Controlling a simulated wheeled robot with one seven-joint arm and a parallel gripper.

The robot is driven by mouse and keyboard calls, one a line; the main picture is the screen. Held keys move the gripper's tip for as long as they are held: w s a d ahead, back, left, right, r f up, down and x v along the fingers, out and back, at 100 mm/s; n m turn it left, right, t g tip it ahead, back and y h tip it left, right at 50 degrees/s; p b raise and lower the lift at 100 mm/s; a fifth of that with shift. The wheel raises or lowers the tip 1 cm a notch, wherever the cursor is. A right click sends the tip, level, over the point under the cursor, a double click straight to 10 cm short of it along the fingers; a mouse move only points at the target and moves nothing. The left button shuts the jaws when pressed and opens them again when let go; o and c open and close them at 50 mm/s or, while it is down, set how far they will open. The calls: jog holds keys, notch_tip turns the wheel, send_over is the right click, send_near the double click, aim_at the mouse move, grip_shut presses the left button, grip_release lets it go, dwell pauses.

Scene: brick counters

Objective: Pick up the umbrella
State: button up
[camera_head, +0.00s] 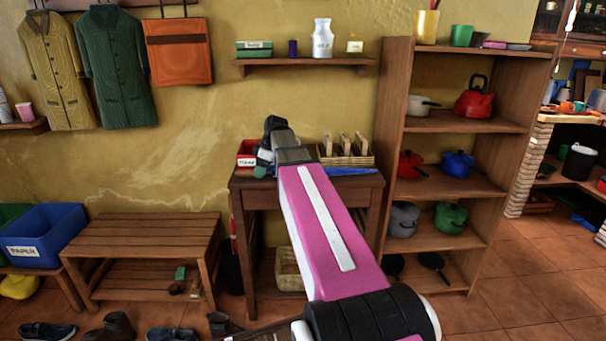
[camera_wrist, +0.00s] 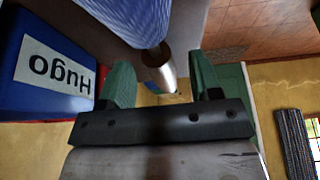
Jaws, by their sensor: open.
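The umbrella (camera_head: 352,171) is blue and lies on the small wooden table, right of my arm; part of it is hidden behind my arm. In the wrist view, its blue cloth (camera_wrist: 138,18) and metal end come in from the top. The metal end appears between the two green fingers of my gripper (camera_wrist: 163,80). The fingers stand apart, and I see no clear contact with the umbrella. In the head view, my gripper (camera_head: 262,165) is over the left part of the table, mostly hidden by my arm.
A blue box labelled Hugo (camera_wrist: 45,70) stands close beside one finger. A red box (camera_head: 246,152) and a wooden rack (camera_head: 346,158) stand on the table. A tall shelf (camera_head: 394,100) with pots is at right, and a slatted bench (camera_head: 145,235) at left.

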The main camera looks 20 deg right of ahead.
jog(key=shift+a+f, duration=0.15)
jog(key=shift+f, duration=0.25)
grip_shut()
jog(key=shift+r, duration=0.1)
